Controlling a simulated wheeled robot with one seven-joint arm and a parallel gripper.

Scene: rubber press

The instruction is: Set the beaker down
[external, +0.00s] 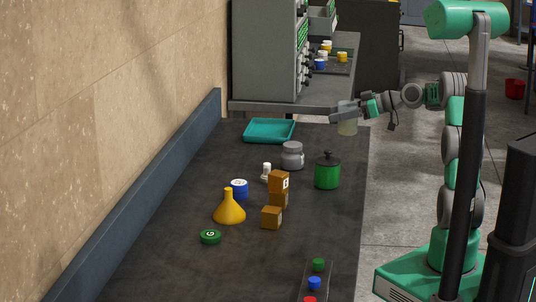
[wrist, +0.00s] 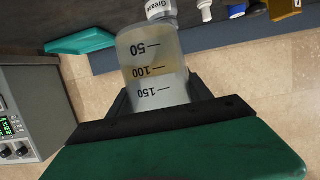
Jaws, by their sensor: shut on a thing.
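The beaker (external: 347,126) is a clear, graduated vessel with pale yellowish contents. My gripper (external: 347,117) is shut on it near the far right edge of the dark bench, and the beaker looks upright. I cannot tell how high its base is above the bench top. In the wrist view the beaker (wrist: 155,68) appears upside down between the dark fingers of my gripper (wrist: 160,95), with marks 50, 100 and 150 showing. The dark bench top (external: 330,220) lies below and in front of it.
A teal tray (external: 269,131), a grey jar (external: 292,156) and a green pot (external: 327,173) stand nearby. A grey instrument (external: 268,50) stands behind. The bench's right strip is mostly clear.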

